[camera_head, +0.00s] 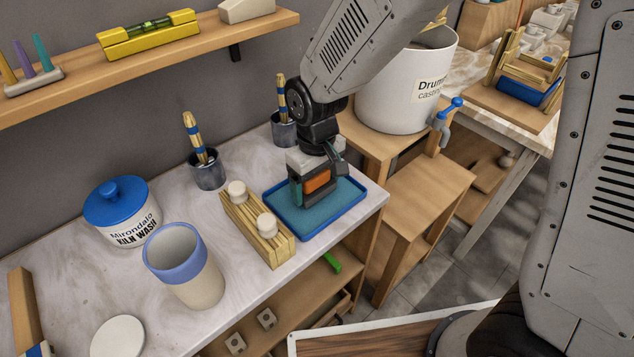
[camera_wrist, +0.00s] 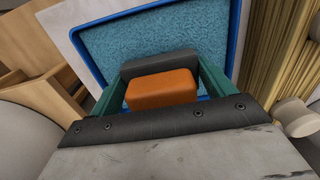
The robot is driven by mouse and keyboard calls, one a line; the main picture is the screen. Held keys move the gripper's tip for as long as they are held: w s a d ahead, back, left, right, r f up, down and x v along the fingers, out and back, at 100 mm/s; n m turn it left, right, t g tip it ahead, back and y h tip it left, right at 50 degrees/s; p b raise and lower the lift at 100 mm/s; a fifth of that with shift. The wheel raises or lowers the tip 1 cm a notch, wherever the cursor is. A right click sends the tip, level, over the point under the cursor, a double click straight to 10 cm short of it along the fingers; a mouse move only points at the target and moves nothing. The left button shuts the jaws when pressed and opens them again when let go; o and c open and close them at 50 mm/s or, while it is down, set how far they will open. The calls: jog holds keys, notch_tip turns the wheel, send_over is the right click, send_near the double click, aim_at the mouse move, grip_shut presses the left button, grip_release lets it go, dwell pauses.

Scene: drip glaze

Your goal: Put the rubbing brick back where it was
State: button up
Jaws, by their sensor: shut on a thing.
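The rubbing brick (camera_wrist: 163,89) has an orange part and a dark grey part. My gripper (camera_head: 317,184) is shut on it, with a green finger on each side. The brick's orange face (camera_head: 317,181) also shows in the head view. The gripper and brick are over a blue-rimmed tray (camera_head: 348,220) with a teal textured lining, at the right end of the marble counter. In the wrist view the tray's lining (camera_wrist: 150,35) lies beyond the brick. I cannot tell whether the brick touches the lining.
A wooden block with two pale knobs (camera_head: 270,240) stands just left of the tray. Two tool pots (camera_head: 207,172) stand behind. A blue-rimmed cup (camera_head: 190,280) and a kiln wash jar (camera_head: 125,225) are further left. A white drum (camera_head: 395,100) stands behind right.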

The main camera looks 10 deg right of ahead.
jog(key=shift+f, duration=0.25)
jog(key=shift+f, duration=0.1)
jog(key=o, duration=0.9)
jog(key=shift+s, duration=0.1)
jog(key=shift+o, duration=0.2)
notch_tip(320, 180, up, 12)
jog(key=shift+d+r, duration=0.1)
jog(key=shift+r, duration=0.15)
jog(key=s+d+r+m, duration=0.2)
jog(key=s+d+r, duration=0.2)
jog(key=d, duration=0.3)
jog(key=s+d+r+m, duration=0.2)
jog(key=s+d+r, duration=0.2)
jog(key=d, duration=0.3)
jog(key=s+d+m, duration=0.1)
jog(key=s+d, duration=0.2)
jog(key=s, duration=0.2)
jog(key=s+d+m+t, duration=0.1)
jog(key=s+d, duration=0.2)
jog(key=s, duration=0.3)
jog(key=shift+d+r+m, duration=0.2)
jog(key=shift+d+m, duration=0.1)
jog(key=shift+m, duration=0.1)
